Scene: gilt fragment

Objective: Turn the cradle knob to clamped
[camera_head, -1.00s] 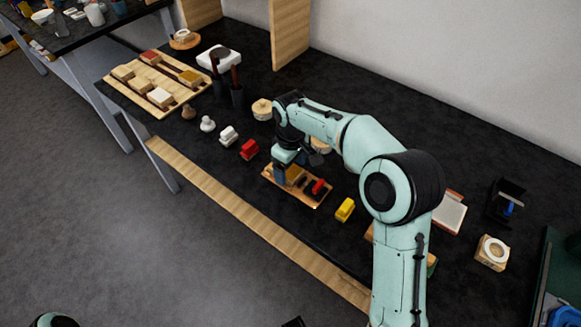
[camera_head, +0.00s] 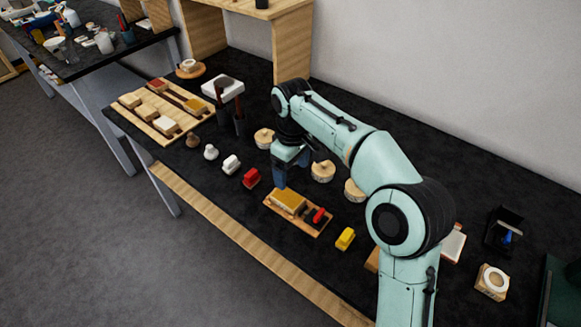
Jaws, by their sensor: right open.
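The cradle looks to be the small wooden tray (camera_head: 300,229) near the front edge of the bench. A gold-topped block (camera_head: 288,200) lies in its left part. A red piece (camera_head: 318,215), likely the knob, sits in its right part beside dark fittings; its setting is too small to read. My right gripper (camera_head: 281,181) points down just behind and left of the gold block, apparently above it and holding nothing visible. It is open, though its fingers are partly hidden and small here. My left gripper is out of view.
A yellow block (camera_head: 345,238) lies right of the cradle and a red block (camera_head: 251,178) lies left. Round wooden pieces (camera_head: 323,171) stand behind it. A wooden board with several blocks (camera_head: 150,125) is at the far left. My right arm hides part of the bench.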

